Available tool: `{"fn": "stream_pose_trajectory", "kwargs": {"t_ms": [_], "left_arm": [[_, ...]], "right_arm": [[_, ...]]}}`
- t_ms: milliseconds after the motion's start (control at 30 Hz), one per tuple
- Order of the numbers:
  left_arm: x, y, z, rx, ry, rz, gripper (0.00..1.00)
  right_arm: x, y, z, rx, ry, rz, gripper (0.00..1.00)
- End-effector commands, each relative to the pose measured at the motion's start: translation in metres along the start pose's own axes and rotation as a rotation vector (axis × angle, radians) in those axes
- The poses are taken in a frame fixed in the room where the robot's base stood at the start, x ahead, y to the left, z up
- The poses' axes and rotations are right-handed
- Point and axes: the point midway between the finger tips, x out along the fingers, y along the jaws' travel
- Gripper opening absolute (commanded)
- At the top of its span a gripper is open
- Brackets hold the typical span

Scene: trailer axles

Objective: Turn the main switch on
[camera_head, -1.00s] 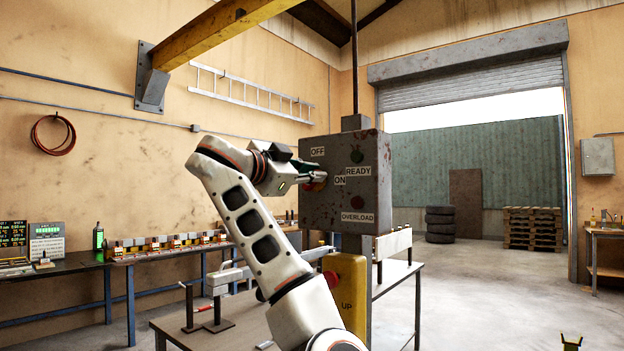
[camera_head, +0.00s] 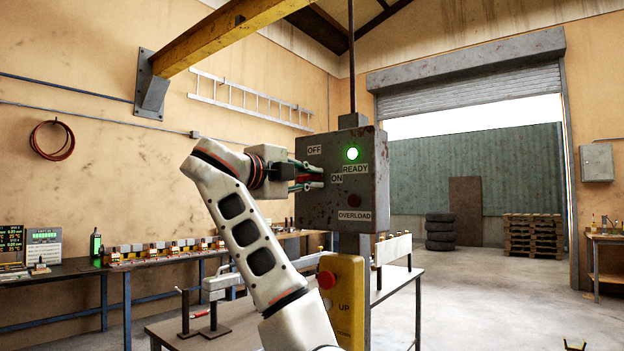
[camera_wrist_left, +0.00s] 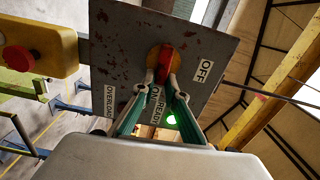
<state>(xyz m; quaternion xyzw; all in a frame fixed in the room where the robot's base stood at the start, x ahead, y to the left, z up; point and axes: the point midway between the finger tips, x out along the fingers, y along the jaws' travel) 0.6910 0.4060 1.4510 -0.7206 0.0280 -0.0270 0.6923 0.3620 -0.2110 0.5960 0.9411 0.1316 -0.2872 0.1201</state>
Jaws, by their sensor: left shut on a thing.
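The grey control box (camera_head: 340,205) hangs in the middle of the head view, with labels OFF, ON, READY and OVERLOAD. In the left wrist view, the main switch (camera_wrist_left: 165,58) is a red handle on a yellow disc, lying toward the ON label (camera_wrist_left: 155,100). My left gripper (camera_head: 314,177) reaches the box from the left. Its fingers, also in the left wrist view (camera_wrist_left: 164,82), are shut on the red handle and cover part of it. The READY lamp (camera_head: 352,154) glows green. The OVERLOAD lamp (camera_head: 353,200) is dark.
A yellow pendant (camera_head: 342,300) with a red button and an UP label is just below the box. A workbench (camera_head: 395,288) stands beneath. A yellow beam (camera_head: 215,42) runs overhead. Open floor (camera_head: 490,300) lies to the right, with tyres (camera_head: 440,232) and pallets (camera_head: 533,236) behind.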

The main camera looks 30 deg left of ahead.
Motion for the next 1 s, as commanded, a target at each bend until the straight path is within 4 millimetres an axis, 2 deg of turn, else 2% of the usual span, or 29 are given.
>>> {"fn": "stream_pose_trajectory", "kwargs": {"t_ms": [667,700,733,1000], "left_arm": [[0.0009,0.0031,-0.0009,0.055,0.003,0.003,0.0],[0.001,0.0032,-0.0009,0.055,0.003,0.003,0.23],[0.001,0.0032,-0.0008,0.055,0.003,0.003,0.29],[0.0005,0.0022,-0.0003,0.055,0.001,0.001,0.29]], "right_arm": [[-0.0011,-0.0027,0.0087,0.0,-0.015,-0.004,0.4],[-0.0011,-0.0027,0.0088,0.0,-0.015,-0.004,0.4],[-0.0011,-0.0027,0.0088,0.0,-0.015,-0.004,0.4],[-0.0008,-0.0025,0.0083,0.0,-0.014,-0.004,0.4]]}}
